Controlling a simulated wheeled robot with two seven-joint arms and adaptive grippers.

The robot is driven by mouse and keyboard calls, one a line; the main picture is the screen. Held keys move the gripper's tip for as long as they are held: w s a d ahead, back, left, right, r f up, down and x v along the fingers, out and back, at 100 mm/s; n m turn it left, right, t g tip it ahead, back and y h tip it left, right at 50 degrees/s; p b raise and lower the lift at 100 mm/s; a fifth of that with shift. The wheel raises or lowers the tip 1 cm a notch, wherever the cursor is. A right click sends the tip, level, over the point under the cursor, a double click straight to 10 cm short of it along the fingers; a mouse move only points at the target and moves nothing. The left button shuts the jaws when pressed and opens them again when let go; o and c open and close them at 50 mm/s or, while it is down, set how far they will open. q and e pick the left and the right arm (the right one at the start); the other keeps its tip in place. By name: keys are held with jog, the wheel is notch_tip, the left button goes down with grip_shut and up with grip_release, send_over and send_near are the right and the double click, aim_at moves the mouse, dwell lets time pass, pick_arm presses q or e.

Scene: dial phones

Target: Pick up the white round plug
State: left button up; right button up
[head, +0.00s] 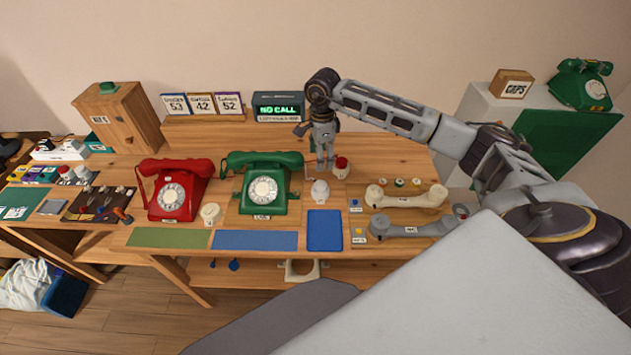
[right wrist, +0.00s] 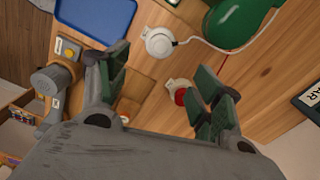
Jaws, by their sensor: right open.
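A white round plug (head: 320,190) stands on the wooden table, just right of the green phone and behind the blue square pad. In the right wrist view the plug (right wrist: 159,41) shows near the top, with a white cord running from it to the green phone. My right gripper (head: 322,162) points down above the table, behind the plug in the head view. In the wrist view its jaws (right wrist: 162,78) are apart and empty, and the plug lies beyond their tips. My left gripper is not in view.
A red-topped plug (head: 341,167) stands close to the right gripper; in the wrist view it (right wrist: 179,91) shows between the fingers. The green phone (head: 264,187) is left of the plug. A blue pad (head: 325,231) is in front. Handsets (head: 405,197) lie to the right.

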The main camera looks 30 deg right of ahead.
send_over(321, 184)
notch_tip(321, 184, down, 7)
jog(key=shift+f+p, duration=0.15)
jog(key=shift+p, duration=0.3)
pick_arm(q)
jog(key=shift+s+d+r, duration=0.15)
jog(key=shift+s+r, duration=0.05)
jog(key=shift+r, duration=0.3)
pick_arm(e)
jog(key=shift+f, duration=0.5)
jog(key=shift+f, duration=0.1)
jog(key=shift+a+f+p, duration=0.1)
jog(key=shift+f+p, duration=0.55)
jog(key=shift+f, duration=1.25)
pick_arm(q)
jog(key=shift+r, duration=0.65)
pick_arm(e)
jog(key=shift+f, duration=0.65)
jog(key=shift+c, duration=0.3)
